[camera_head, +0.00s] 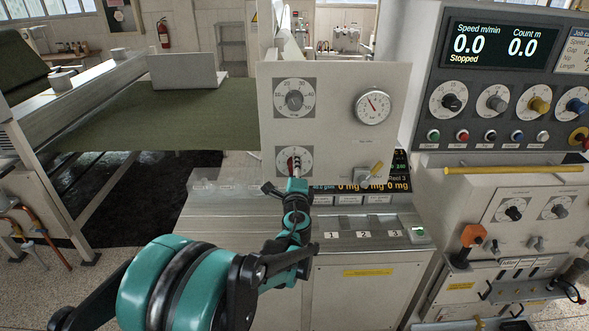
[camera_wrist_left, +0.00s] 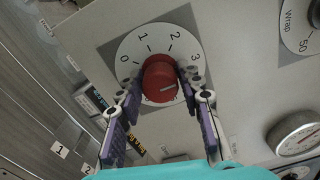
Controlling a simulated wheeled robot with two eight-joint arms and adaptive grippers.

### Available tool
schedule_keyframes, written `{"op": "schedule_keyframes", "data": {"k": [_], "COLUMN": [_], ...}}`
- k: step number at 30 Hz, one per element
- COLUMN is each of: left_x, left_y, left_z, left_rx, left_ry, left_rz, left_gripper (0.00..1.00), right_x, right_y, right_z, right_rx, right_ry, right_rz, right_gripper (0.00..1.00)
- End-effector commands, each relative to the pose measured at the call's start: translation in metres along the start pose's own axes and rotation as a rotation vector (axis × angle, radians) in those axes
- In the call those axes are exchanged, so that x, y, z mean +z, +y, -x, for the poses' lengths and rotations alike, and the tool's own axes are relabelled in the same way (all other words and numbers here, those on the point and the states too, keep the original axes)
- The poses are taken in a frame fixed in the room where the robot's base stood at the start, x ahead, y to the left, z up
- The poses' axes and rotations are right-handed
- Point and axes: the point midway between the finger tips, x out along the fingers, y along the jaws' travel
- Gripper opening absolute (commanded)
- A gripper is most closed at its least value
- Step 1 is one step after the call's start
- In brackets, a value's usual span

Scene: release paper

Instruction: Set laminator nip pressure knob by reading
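The red knob (camera_wrist_left: 160,78) sits on a round white dial (camera_wrist_left: 128,52) marked 0, 1, 2, 3 on a pale panel. Its white line points right, just below the 3. In the head view the lower dial (camera_head: 306,155) is partly covered by my left gripper (camera_head: 294,165). In the left wrist view my left gripper (camera_wrist_left: 162,80) has one finger on each side of the knob, the tips seeming to touch it. A round gauge (camera_head: 373,107) on the same panel has a red needle pointing up and left. My right gripper is out of view.
Another dial with a grey knob (camera_head: 294,98) is above. A yellow-handled lever (camera_head: 376,169) stands to the right. The control console (camera_head: 425,75) at right shows Stopped and 0.0 speed. A grey bench (camera_head: 240,215) is below the panel.

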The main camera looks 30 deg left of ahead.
Motion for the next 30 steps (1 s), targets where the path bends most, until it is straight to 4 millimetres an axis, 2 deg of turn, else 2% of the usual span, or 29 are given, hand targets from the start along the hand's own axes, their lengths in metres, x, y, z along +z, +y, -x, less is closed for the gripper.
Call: {"op": "schedule_keyframes", "data": {"k": [9, 13, 17, 24, 30], "left_x": [0.000, 0.000, 0.000, -0.001, -0.001], "left_y": [0.000, 0.000, 0.000, 0.000, 0.000], "left_z": [0.000, 0.008, 0.029, 0.083, 0.112], "left_rx": [0.000, 0.000, 0.000, -0.001, 0.000], "left_ry": [0.000, 0.001, 0.001, 0.003, 0.001], "left_rz": [0.000, 0.000, 0.000, 0.000, 0.000], "left_gripper": [0.53, 0.53, 0.53, 0.53, 0.53], "right_x": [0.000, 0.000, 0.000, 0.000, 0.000], "right_y": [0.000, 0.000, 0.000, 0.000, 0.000], "right_z": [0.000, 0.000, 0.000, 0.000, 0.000], "right_rx": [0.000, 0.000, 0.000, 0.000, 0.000], "right_ry": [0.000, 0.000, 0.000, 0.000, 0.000], "right_rz": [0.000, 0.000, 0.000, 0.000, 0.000], "right_gripper": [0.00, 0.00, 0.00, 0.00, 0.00]}}
